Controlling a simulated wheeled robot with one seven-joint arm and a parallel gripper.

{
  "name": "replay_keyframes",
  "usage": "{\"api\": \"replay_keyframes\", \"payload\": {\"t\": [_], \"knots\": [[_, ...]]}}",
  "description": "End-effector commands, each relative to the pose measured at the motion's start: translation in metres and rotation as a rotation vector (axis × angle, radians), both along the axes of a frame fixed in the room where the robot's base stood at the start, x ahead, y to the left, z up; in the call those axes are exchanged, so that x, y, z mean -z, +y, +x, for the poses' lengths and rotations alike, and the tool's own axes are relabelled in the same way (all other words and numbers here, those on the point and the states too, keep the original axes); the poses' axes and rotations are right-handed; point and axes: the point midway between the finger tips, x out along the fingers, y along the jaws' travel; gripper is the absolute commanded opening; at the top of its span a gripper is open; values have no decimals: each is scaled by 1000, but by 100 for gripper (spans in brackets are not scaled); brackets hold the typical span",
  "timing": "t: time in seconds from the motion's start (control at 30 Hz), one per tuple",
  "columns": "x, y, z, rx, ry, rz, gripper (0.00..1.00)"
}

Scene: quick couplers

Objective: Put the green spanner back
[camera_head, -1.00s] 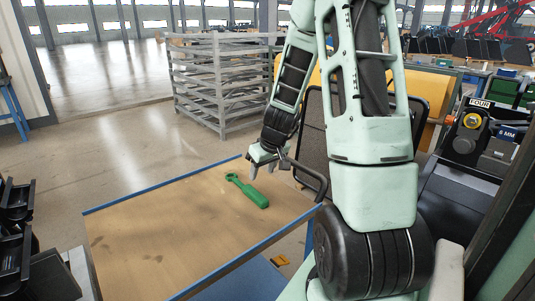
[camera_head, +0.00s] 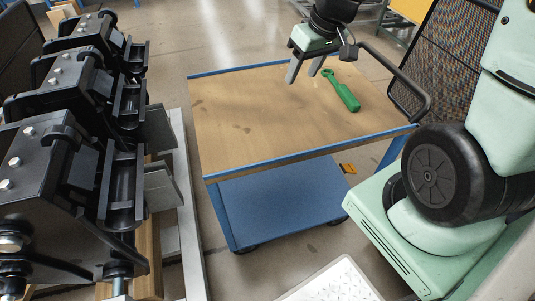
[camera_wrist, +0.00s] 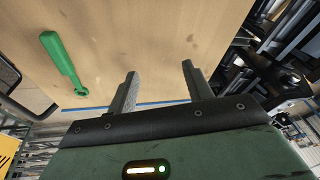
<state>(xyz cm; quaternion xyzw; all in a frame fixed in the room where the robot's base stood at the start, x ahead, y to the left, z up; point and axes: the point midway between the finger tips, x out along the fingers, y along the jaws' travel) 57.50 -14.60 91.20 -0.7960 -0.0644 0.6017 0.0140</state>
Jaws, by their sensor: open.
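The green spanner (camera_head: 343,91) lies flat on the wooden top of a blue cart (camera_head: 245,128), near its right side. In the wrist view the spanner (camera_wrist: 62,60) is at the upper left, to the left of the fingers. My gripper (camera_head: 303,72) is over the cart top, beside the spanner's ring end, to its left in the head view. Its two fingers are apart with nothing between them. In the wrist view my gripper (camera_wrist: 158,85) points at bare wood. The spanner is not touched by the fingers as far as I can see.
Several black coupler units (camera_head: 85,130) stand on a rack at the left. The cart has a black push handle (camera_head: 405,85) at its right and a blue lower shelf (camera_head: 280,200). A dark partition (camera_head: 455,60) stands behind the handle. Most of the cart top is bare.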

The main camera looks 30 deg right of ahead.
Motion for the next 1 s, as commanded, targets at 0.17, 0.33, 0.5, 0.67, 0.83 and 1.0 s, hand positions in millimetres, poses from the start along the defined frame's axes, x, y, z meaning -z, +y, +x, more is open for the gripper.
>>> {"api": "replay_keyframes", "payload": {"t": [0.17,0.33,0.5,0.67,0.83,1.0], "knots": [[-6,116,-52,-255,93,-7,51],[-9,180,-119,-447,167,-62,51],[-11,203,-168,-562,202,-123,51],[-13,208,-185,-599,211,-150,51],[-38,208,-185,-598,212,-151,51],[-80,209,-185,-598,212,-149,51]]}}
